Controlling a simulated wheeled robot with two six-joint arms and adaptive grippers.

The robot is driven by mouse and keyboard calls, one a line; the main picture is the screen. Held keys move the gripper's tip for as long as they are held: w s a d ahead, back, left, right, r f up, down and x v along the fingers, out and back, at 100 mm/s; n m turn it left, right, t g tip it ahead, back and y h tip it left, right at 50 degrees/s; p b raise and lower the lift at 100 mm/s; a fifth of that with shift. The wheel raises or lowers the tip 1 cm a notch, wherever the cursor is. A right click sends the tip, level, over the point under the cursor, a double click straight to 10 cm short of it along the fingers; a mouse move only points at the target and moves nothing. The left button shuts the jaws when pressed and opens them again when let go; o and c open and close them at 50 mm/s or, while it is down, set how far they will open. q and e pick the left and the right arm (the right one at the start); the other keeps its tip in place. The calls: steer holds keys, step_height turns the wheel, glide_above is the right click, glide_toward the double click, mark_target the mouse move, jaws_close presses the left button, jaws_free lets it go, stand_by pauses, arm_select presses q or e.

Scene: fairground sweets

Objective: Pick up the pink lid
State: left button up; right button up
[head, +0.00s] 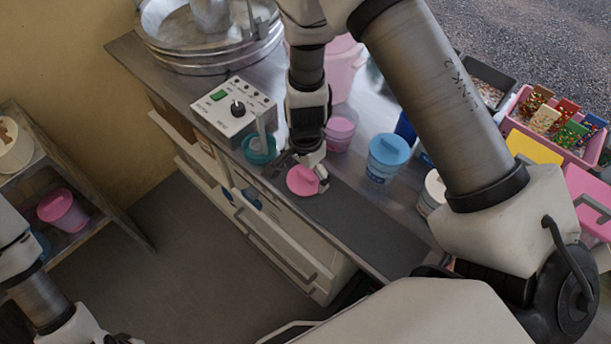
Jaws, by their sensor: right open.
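The pink lid (302,180) is a small round disc near the front edge of the metal counter, on or just above a dark strip. My right gripper (306,170) points down at the lid with its fingers open at the lid's far and right sides. I cannot tell whether a finger touches the lid. My left arm shows at the lower left, and its fingers are outside the picture.
A pink tub (340,133) stands behind the gripper, a teal cup (259,149) to its left and a blue-lidded tub (387,157) to its right. A control box (234,108) and large metal pan (205,50) stand further left. The dark strip (365,225) right of the lid is clear.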

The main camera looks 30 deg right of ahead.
steer(key=shift+s+a+r, duration=0.1)
steer(key=shift+s+r, duration=0.05)
steer(key=shift+r, duration=0.05)
steer(key=shift+c, duration=1.3)
steer(key=c, duration=0.9)
steer(key=shift+s, duration=0.15)
steer(key=shift+c, duration=0.2)
